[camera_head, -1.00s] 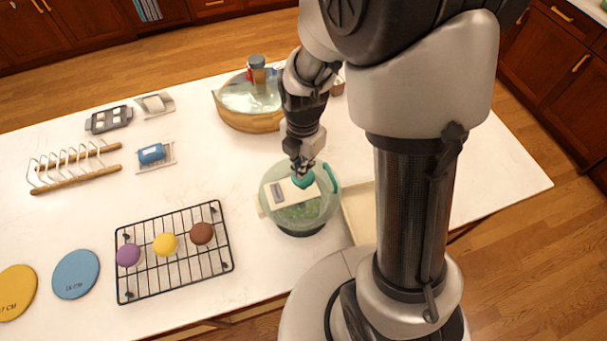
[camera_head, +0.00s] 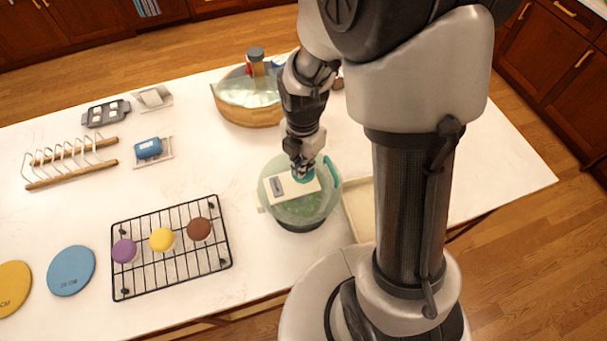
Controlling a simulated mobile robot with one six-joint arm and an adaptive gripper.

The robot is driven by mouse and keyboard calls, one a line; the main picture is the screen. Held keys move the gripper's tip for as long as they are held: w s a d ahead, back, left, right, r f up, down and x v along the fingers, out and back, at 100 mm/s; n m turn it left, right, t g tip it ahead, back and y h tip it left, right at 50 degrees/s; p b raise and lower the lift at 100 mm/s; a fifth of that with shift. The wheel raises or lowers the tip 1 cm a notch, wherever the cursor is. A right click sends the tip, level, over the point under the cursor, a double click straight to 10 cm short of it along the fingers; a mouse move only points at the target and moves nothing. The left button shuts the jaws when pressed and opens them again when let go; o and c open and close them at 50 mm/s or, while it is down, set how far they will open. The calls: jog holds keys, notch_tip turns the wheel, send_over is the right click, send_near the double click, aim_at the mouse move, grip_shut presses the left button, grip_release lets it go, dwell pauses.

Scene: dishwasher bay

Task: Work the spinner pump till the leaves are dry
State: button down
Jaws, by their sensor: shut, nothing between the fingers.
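The salad spinner (camera_head: 300,213) stands on the white counter, a clear greenish bowl with a dark base and green leaves faintly visible inside. A pale rectangular plate with a grey mark (camera_head: 279,186) lies across its top. A teal pump knob (camera_head: 304,174) sits at the top, and a teal handle (camera_head: 333,172) shows at the right rim. My gripper (camera_head: 302,168) is shut, pointing down at the knob from above, and appears to touch it. The fingertips partly hide the knob.
A wire rack (camera_head: 172,275) with purple, yellow and brown rounds stands left of the spinner. A wooden-sided basin (camera_head: 247,116) holding jars is behind. A cream tray (camera_head: 359,209) lies close on the right.

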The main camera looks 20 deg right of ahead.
jog(key=shift+f+b, duration=0.8)
jog(key=shift+f, duration=0.4)
jog(key=shift+r+p, duration=2.1)
jog(key=shift+r, duration=0.6)
jog(key=shift+f, duration=0.1)
jog(key=shift+f, duration=0.15)
jog(key=shift+f+b, duration=2.25)
jog(key=shift+f, duration=0.25)
jog(key=shift+r+p, duration=2.1)
jog(key=shift+r, duration=0.55)
notch_tip(320, 180, up, 6)
jog(key=p, duration=0.4)
jog(key=shift+p, duration=0.3)
